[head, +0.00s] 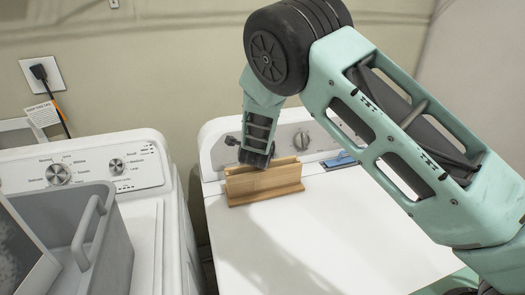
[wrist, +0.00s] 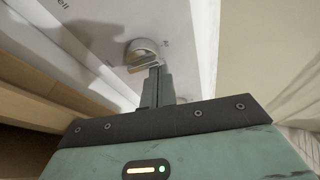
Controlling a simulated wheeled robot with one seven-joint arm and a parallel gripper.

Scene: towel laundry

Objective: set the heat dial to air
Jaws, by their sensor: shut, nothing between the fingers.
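In the wrist view a round light-grey dial (wrist: 143,52) is on the white control panel, right at my fingertips. My gripper (wrist: 157,66) is shut and empty, its tips at the dial's lower edge; I cannot tell whether they touch it. In the head view my gripper (head: 232,142) is at the left part of the right machine's panel, above a wooden box, and hides what is behind it. Another grey dial (head: 301,141) shows further right on that panel. The dial's setting and label are not readable.
A wooden box (head: 262,182) stands on the right machine's white top (head: 300,230), just in front of the panel. A blue item (head: 340,161) lies to its right. A grey basket (head: 75,215) is on the left machine (head: 140,146). The right machine's front top is clear.

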